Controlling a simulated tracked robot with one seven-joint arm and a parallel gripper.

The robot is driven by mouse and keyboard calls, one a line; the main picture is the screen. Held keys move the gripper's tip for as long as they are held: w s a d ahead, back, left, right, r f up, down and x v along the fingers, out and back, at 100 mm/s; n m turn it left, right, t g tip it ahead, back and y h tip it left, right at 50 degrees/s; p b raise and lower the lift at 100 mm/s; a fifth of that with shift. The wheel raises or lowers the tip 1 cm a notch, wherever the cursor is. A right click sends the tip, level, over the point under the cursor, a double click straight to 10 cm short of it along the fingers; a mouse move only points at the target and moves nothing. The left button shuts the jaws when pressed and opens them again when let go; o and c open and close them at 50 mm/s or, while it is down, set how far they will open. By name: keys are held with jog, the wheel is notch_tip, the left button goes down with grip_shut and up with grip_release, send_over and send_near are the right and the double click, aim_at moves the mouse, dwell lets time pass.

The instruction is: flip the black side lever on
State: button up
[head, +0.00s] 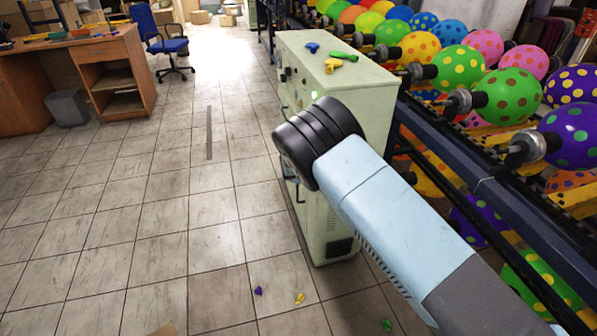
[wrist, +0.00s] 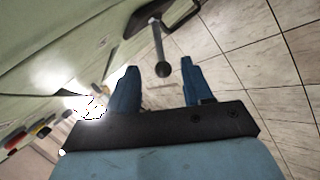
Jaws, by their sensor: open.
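The side lever (wrist: 157,42) shows in the wrist view as a thin grey rod with a dark ball knob (wrist: 162,69), coming out from the side of a pale green cabinet. My gripper (wrist: 159,66) is open, with one blue finger on each side of the knob. The knob lies between the fingertips; I cannot tell whether either finger touches it. In the head view the pale green cabinet (head: 345,110) stands beside the balloon machine. My arm covers part of its front there, and my gripper and the lever are hidden.
Colored buttons (wrist: 42,132) and a bright light (wrist: 88,106) are on the cabinet face at lower left in the wrist view. A balloon rack (head: 480,165) stands to the right. Tiled floor (head: 190,220) is open to the left.

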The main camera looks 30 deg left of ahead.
jog(key=v, duration=0.7)
jog(key=shift+d, duration=0.2)
